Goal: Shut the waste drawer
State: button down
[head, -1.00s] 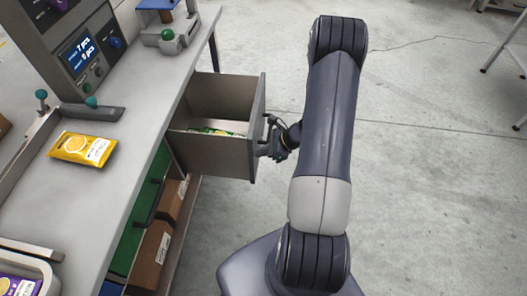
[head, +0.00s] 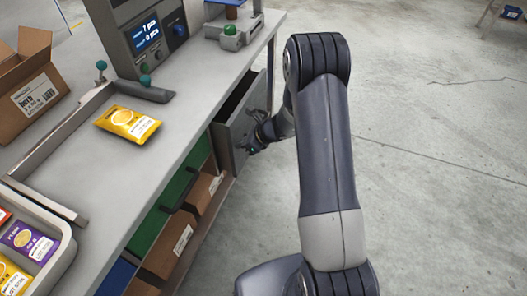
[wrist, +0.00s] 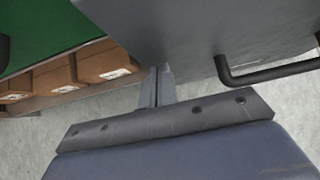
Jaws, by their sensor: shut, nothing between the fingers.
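The grey waste drawer (head: 240,121) is under the bench top, with only a narrow dark gap showing between its front and the bench. Its inside is mostly hidden now. In the wrist view the drawer front (wrist: 190,30) fills the top, with its dark bar handle (wrist: 265,72) at the right. My gripper (head: 250,150) is at the drawer front, below and beside the handle. In the wrist view my gripper's fingers (wrist: 160,75) are together, empty, with their tips at the lower part of the front. I cannot tell whether they touch it.
The bench top (head: 165,125) carries a yellow packet (head: 128,123), a weigher with a display (head: 147,38) and a tray of packets (head: 70,245). A green drawer (head: 168,205) and cardboard boxes (head: 168,248) are below.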

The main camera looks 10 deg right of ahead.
jog(key=w+a, duration=0.4)
jog(key=a, duration=0.2)
jog(key=shift+w+a, duration=0.15)
jog(key=shift+a+r, duration=0.1)
jog(key=shift+r, duration=0.1)
jog(key=shift+d+f, duration=0.1)
jog(key=shift+d, duration=0.1)
jog(key=s+d, duration=0.1)
jog(key=d, duration=0.1)
jog(key=s+d, duration=0.1)
jog(key=d, duration=0.1)
jog(key=shift+s+r+b, duration=0.3)
jog(key=shift+s+b, duration=0.05)
send_near(222, 137)
jog(key=d, duration=0.1)
jog(key=s+d, duration=0.1)
jog(key=d+f, duration=0.1)
jog(key=shift+s+d+f, duration=0.1)
jog(key=shift+s+d, duration=0.2)
jog(key=shift+s, duration=0.05)
